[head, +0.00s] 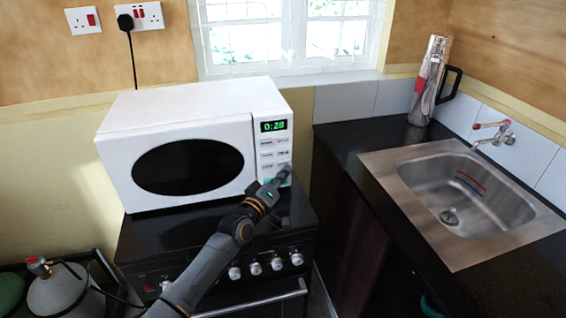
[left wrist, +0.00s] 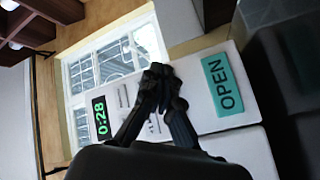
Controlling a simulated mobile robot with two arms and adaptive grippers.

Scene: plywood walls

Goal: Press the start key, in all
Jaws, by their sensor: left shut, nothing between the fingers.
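The white microwave (head: 190,105) stands on the black stove, its door shut. Its key panel (head: 273,150) has a lit green display (head: 273,126) reading 0:28 and rows of small keys too blurred to read. In the left wrist view the display (left wrist: 101,118) and a teal OPEN key (left wrist: 222,85) show sideways. My left gripper (head: 284,172) is shut and empty, its fingertips at the lower right of the keys. In the left wrist view its fingers (left wrist: 160,75) cover part of the panel; I cannot tell whether they touch it. The start key cannot be made out.
The stove (head: 170,235) has knobs along its front. A steel sink (head: 385,165) is set in the black counter at right, with a metal flask (head: 427,85) behind it. A gas cylinder (head: 62,290) stands at lower left. A window is behind the microwave.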

